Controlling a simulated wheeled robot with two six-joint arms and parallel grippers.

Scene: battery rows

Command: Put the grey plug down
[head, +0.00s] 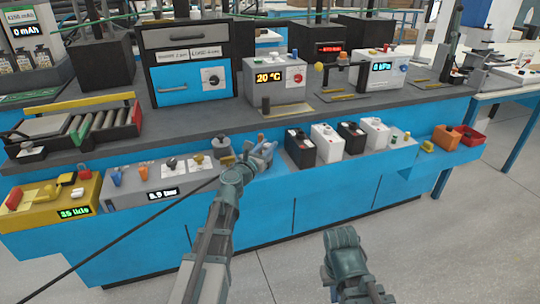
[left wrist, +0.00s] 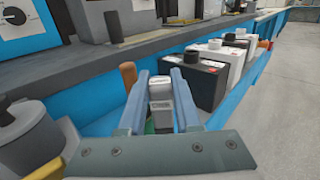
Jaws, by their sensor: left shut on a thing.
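My left gripper (head: 264,152) is over the lower shelf of the blue bench, between the grey device and the batteries. In the left wrist view, its two blue-grey fingers (left wrist: 160,92) are shut on a light grey plug (left wrist: 160,88), which sits upright between them. In the head view the plug is mostly hidden by the fingers. My right gripper (head: 342,238) is low in front of the bench, away from everything; its fingertips do not show clearly.
A row of black and white batteries (head: 326,143) stands just right of my left gripper; they also show in the left wrist view (left wrist: 205,80). A grey device (head: 150,185) with coloured plugs and a round grey weight (head: 221,147) are to the left. An orange box (head: 446,138) lies far right.

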